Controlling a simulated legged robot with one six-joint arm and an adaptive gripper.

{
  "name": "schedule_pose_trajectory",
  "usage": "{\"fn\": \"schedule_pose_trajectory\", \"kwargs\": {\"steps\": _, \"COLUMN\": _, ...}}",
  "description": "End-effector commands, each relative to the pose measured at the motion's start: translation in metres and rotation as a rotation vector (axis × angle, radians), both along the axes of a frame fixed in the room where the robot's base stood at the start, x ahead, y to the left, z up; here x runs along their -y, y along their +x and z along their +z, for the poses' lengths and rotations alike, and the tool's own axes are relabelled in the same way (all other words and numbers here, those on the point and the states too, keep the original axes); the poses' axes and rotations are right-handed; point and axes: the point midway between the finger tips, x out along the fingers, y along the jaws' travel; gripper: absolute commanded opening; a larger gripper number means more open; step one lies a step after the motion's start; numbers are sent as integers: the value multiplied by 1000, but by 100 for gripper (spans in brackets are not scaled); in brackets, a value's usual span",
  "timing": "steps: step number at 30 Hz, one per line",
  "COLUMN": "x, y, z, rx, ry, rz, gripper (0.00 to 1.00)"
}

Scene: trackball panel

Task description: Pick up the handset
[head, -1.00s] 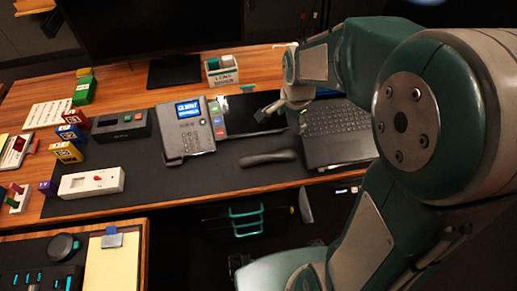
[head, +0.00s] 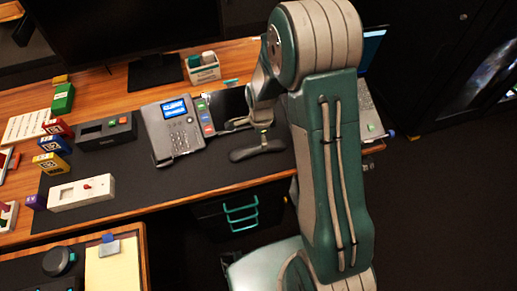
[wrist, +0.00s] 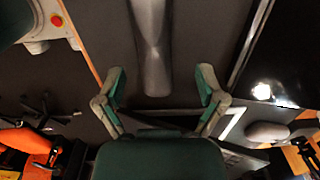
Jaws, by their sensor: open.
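The dark curved handset (head: 257,151) lies on the black desk mat, right of and a little in front of the grey desk phone (head: 173,130). In the wrist view the handset (wrist: 152,45) runs lengthwise from the top edge to just between the finger line. My gripper (head: 264,138) is above the handset in the head view, close to it. In the wrist view my gripper (wrist: 161,78) is open, with one finger on each side of the handset's near end. I see no finger touching it. My arm hides part of the laptop behind.
A dark tablet (head: 230,103) lies behind the handset, and a laptop (head: 368,105) is at right.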

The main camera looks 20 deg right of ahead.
Motion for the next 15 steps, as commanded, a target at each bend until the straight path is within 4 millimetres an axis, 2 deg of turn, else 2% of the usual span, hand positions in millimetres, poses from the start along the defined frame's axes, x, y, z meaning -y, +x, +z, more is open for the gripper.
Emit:
{"fn": "schedule_pose_trajectory", "kwargs": {"steps": 6, "x": -3, "y": -7, "z": -34, "rx": -4, "ry": 1, "rz": 1, "gripper": 89}}
{"fn": "schedule_pose_trajectory", "kwargs": {"steps": 9, "x": -2, "y": -6, "z": -44, "rx": -2, "ry": 2, "rz": 0, "gripper": 89}}
{"fn": "schedule_pose_trajectory", "kwargs": {"steps": 15, "x": -2, "y": -6, "z": -47, "rx": 1, "ry": 1, "rz": 0, "gripper": 89}}
